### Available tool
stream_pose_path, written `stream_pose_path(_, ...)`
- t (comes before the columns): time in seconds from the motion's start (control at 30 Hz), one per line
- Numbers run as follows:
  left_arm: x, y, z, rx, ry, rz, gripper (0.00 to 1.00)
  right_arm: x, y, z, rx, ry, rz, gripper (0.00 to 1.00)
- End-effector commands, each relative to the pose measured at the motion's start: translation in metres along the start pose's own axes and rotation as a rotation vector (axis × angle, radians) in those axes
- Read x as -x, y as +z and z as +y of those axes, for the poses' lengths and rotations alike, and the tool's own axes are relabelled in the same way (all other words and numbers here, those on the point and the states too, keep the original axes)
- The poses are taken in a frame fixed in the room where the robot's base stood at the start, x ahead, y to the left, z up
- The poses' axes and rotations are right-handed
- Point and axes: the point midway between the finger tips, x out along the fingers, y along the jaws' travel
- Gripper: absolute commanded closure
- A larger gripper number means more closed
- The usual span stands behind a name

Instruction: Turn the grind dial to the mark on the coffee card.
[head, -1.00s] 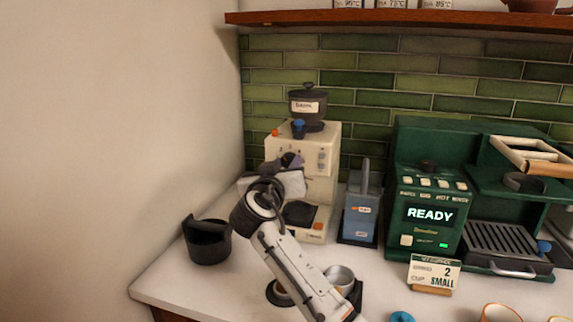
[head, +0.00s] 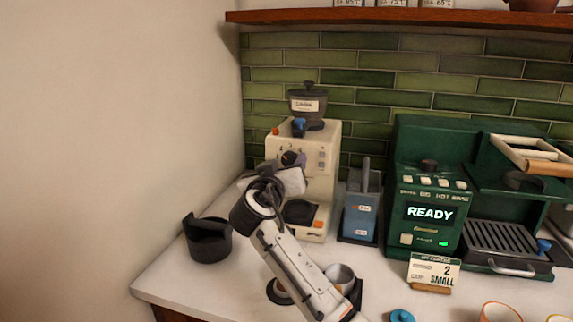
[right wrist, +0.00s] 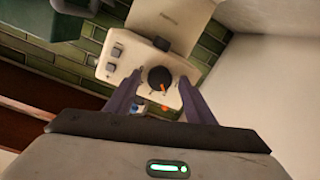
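The grind dial (head: 291,158) is a round dark knob on the front of the cream grinder (head: 321,158). In the right wrist view the dial (right wrist: 160,77) shows an orange pointer; the mark it points at is too small to read. My right gripper (head: 288,179) is just in front of and below the dial in the head view. In the right wrist view its fingers (right wrist: 160,90) are spread on both sides of the dial, with gaps between. The coffee card (head: 434,272) stands before the green machine and reads "2" and "SMALL". My left gripper is not in view.
A dark hopper (head: 308,101) tops the grinder, with a blue part (head: 298,127) below it. A black bin (head: 207,240) stands left, a blue container (head: 360,215) right. The green coffee machine (head: 431,198) shows READY. Cups stand at the front edge.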

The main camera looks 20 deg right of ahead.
Motion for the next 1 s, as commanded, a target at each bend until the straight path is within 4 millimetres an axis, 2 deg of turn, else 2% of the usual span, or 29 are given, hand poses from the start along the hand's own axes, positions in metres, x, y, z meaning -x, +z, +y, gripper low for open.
stream_pose_path(0.17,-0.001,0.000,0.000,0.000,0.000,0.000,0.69,0.002,-0.001,0.000,-0.001,0.000,0.002,0.51)
stream_pose_path(0.27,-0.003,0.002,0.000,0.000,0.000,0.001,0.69,0.012,0.000,-0.001,-0.001,-0.001,0.003,0.51)
stream_pose_path(0.6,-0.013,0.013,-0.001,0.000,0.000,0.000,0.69,0.076,0.002,-0.002,-0.003,-0.003,0.000,0.51)
stream_pose_path(0.7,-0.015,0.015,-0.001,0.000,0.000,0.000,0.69,0.090,0.001,-0.001,-0.001,-0.002,0.001,0.51)
stream_pose_path(0.83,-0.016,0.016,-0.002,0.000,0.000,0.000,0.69,0.101,0.001,-0.001,-0.001,-0.002,0.000,0.51)
stream_pose_path(1.0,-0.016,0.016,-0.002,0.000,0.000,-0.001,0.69,0.104,0.000,0.000,0.000,0.000,0.000,0.51)
